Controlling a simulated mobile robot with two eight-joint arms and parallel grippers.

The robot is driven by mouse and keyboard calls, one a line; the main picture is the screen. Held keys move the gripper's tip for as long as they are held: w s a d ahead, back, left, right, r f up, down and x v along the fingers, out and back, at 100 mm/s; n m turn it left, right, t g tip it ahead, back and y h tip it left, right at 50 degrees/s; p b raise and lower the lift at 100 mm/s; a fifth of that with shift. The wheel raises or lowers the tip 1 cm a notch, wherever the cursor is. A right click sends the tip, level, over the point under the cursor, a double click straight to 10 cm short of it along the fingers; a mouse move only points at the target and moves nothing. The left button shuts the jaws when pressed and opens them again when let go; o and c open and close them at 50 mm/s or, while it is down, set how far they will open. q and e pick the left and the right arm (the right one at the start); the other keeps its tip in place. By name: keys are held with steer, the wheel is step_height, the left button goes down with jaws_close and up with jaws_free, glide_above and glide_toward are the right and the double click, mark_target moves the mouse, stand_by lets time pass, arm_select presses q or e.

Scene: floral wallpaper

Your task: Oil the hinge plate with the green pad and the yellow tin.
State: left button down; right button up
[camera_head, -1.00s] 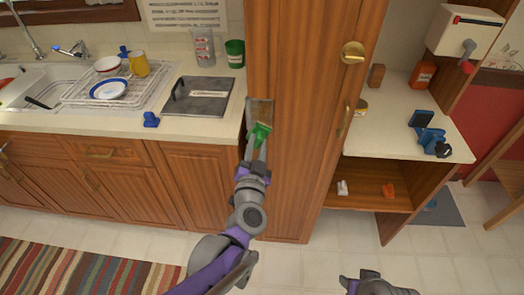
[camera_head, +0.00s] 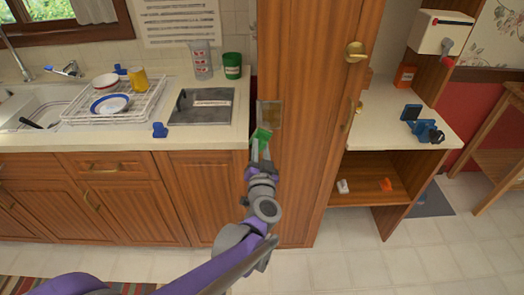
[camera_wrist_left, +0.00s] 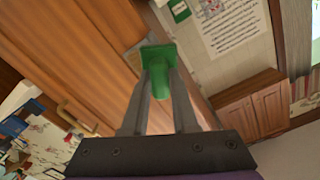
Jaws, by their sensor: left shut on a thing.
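The hinge plate (camera_head: 270,114) is a dull metallic rectangle on the side of the tall wooden cabinet. My left gripper (camera_head: 260,146) is shut on the green pad (camera_head: 262,134) and holds it in front of the plate's lower left part. In the left wrist view the green pad (camera_wrist_left: 158,56) stands out between the fingertips (camera_wrist_left: 160,84), by a greyish patch of the cabinet face. I cannot tell whether pad and plate touch. A small yellowish thing (camera_head: 358,107), perhaps the yellow tin, is partly hidden behind the cabinet's edge. My right gripper is not in view.
The counter at left holds a dish rack (camera_head: 118,103), a dark flat panel (camera_head: 202,106) and a green cup (camera_head: 232,65). A shelf unit right of the tall cabinet (camera_head: 305,100) carries blue things (camera_head: 423,125) and an orange container (camera_head: 404,77).

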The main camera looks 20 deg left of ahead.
arm_select(q)
steer(key=shift+p+x, duration=0.35)
steer(key=shift+x, duration=2.55)
steer(key=shift+x, duration=1.05)
steer(key=shift+d, duration=0.1)
steer(key=shift+w+d+b, duration=0.25)
steer(key=shift+d+b, duration=0.05)
steer(key=shift+d, duration=0.65)
steer(key=shift+w+d+b, duration=0.2)
steer(key=shift+d+b, duration=0.1)
steer(key=shift+d, duration=0.7)
steer(key=shift+a+r+p, duration=0.1)
steer(key=shift+r+p, duration=0.4)
steer(key=shift+r, duration=0.4)
steer(key=shift+a+r, duration=0.95)
steer(key=shift+a, duration=1)
steer(key=shift+d, duration=2.05)
